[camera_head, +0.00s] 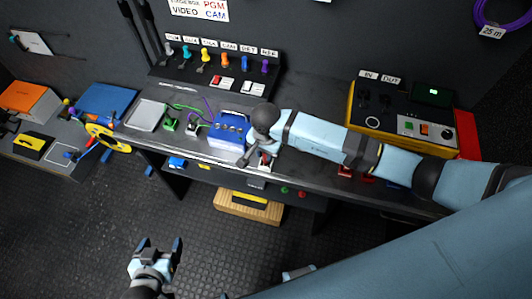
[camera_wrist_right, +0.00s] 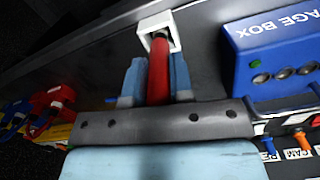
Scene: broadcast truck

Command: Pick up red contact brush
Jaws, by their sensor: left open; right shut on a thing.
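The red contact brush shows in the right wrist view as a red handle (camera_wrist_right: 159,72) between the two pale blue fingers of my right gripper (camera_wrist_right: 154,82). Its far end is at a square white piece (camera_wrist_right: 158,34); I cannot tell if that is part of it or a holder. In the head view my right gripper (camera_head: 262,163) is at the bench's front edge, shut on the brush, which is mostly hidden by the wrist. My left gripper (camera_head: 160,246) is open and empty, low in front of the bench, over the dark floor.
A blue stage box (camera_head: 229,133) stands just left of my right gripper; its side also shows in the right wrist view (camera_wrist_right: 275,50). A yellow-black control box (camera_head: 390,117) stands at the right. A grey tray (camera_head: 146,115) and a yellow reel (camera_head: 108,137) are left. A wooden block (camera_head: 248,206) lies below.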

